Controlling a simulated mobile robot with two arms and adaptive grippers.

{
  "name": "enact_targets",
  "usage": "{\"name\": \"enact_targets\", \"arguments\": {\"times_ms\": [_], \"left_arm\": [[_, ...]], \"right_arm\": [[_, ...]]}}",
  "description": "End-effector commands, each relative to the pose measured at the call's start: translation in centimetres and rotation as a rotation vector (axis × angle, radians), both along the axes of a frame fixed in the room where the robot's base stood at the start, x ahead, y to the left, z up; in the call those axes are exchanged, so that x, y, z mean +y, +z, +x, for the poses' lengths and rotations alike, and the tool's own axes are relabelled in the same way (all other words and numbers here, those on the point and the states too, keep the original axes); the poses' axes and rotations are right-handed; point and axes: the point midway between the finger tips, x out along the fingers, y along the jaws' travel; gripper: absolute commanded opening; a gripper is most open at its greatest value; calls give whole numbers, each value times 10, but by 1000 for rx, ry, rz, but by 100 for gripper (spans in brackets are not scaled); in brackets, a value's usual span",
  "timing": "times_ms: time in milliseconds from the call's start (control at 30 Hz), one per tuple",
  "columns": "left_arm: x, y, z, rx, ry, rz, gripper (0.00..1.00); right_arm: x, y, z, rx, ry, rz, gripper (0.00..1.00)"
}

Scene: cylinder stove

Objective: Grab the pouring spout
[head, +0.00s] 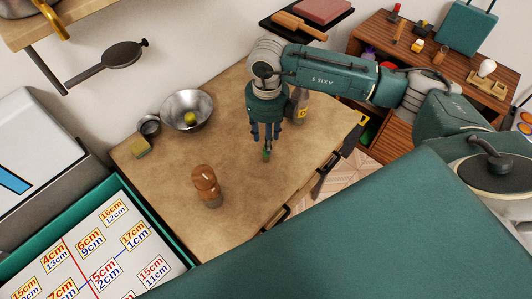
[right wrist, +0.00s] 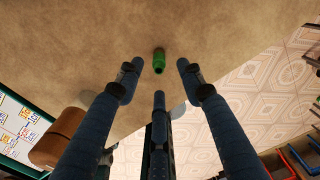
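A small green piece (head: 267,154), which looks like the pouring spout, is on the brown worktop (head: 240,190). It also shows in the right wrist view (right wrist: 159,60), just beyond the fingertips. My right gripper (head: 265,138) points down over it. In the right wrist view the three fingers of the gripper (right wrist: 156,80) are spread apart with nothing between them. The green piece appears apart from the fingers; its lower part is hard to make out. My left gripper is not in view.
A wooden mill (head: 206,186) stands left of the gripper. A metal bowl (head: 187,110), a small cup (head: 149,126) and a sponge (head: 139,147) are at the back left. A bottle (head: 300,107) is close behind the gripper. The worktop's front edge has handles (head: 278,215).

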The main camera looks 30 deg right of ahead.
Motion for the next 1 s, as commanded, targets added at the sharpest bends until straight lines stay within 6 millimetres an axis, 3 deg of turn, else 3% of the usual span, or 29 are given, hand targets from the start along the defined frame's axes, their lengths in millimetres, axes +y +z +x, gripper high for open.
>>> {"name": "enact_targets", "arguments": {"times_ms": [167, 300, 567, 600, 800, 1000], "left_arm": [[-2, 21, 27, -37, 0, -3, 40], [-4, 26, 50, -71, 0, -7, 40], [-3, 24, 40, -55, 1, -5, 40], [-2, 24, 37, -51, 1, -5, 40], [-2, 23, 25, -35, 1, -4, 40], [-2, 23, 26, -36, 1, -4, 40]], "right_arm": [[2, -23, 0, 6, 0, 0, 38], [2, -42, 1, 4, 1, 0, 38], [2, -48, 1, 1, 2, 1, 38], [2, -48, 1, 1, 2, 1, 36], [2, -48, 1, 1, 1, 1, 0], [1, -48, 1, 1, 1, 1, 0]]}}
